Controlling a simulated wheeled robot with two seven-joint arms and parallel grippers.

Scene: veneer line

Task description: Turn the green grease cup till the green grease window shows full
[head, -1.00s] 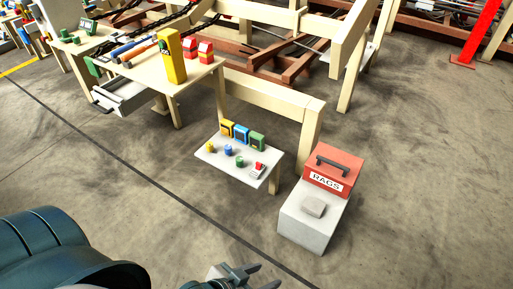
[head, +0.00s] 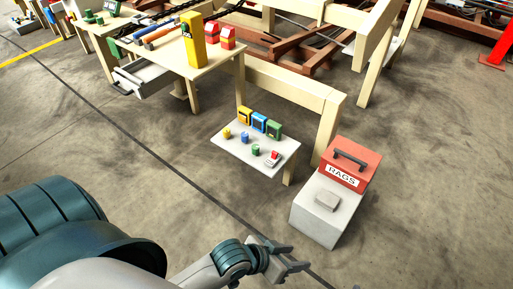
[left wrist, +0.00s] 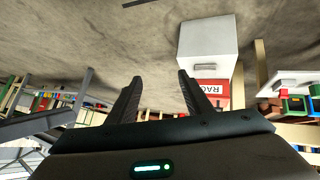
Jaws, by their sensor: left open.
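The green grease cup (head: 255,150) stands on a small white shelf (head: 232,149), in a row with a yellow cup (head: 227,134) and a blue cup (head: 244,138). Behind the cups stand yellow, blue and green boxes; the green grease window (head: 274,130) is the rightmost. Its fill level is too small to read. My left gripper (head: 294,257) is open and empty, low in the head view, in front of the shelf and well apart from it. In the left wrist view its two fingers (left wrist: 158,90) are spread with nothing between them. My right gripper is not in view.
A small red-and-white item (head: 273,158) sits at the shelf's right end. A red RAGS box (head: 350,163) on a pale block (head: 322,213) stands right of the shelf. A workbench (head: 215,62) with a yellow canister (head: 193,42) stands behind left. The floor before the shelf is clear.

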